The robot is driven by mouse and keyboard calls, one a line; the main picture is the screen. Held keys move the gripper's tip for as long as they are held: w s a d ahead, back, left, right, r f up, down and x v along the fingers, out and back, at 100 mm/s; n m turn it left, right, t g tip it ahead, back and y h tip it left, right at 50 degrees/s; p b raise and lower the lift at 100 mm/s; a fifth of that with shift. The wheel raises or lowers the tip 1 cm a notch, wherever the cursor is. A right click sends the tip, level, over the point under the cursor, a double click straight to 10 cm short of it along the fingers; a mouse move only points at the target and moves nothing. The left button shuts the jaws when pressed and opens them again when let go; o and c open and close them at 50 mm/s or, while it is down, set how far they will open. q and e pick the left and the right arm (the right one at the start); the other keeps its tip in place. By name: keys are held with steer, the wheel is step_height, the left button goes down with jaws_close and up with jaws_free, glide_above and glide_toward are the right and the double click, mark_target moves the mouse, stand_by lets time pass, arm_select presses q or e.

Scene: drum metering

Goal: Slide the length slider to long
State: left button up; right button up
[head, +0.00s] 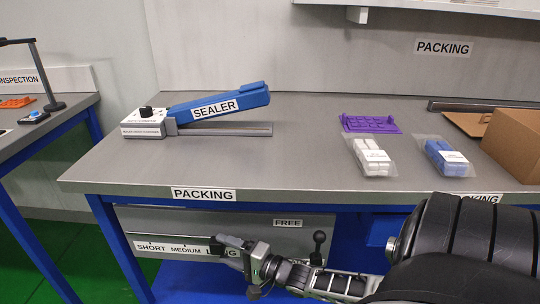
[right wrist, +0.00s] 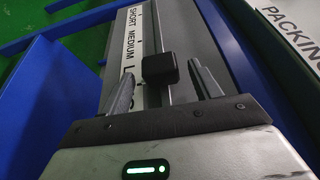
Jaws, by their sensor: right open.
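The length slider's black knob (right wrist: 160,68) sits on a slot beside the white length label (right wrist: 131,40) in the right wrist view. The label reads SHORT, MEDIUM, then an L whose word is partly hidden. The knob appears level with the start of that last word. My right gripper (head: 235,246) is in front of the LONG end of the label (head: 165,248) in the head view. Its fingers are open, one on each side of the knob, with visible gaps. The knob is hard to make out in the head view. My left gripper is not in view.
A black-knobbed lever (head: 319,238) stands right of my gripper under a FREE label (head: 288,223). The packing table (head: 300,165) overhangs above, carrying a sealer (head: 215,106), a purple rack (head: 370,123), bagged packs and a cardboard box (head: 515,145).

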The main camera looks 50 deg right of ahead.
steer(key=v, duration=1.3)
steer(key=shift+p, duration=0.45)
steer(key=shift+s, duration=0.1)
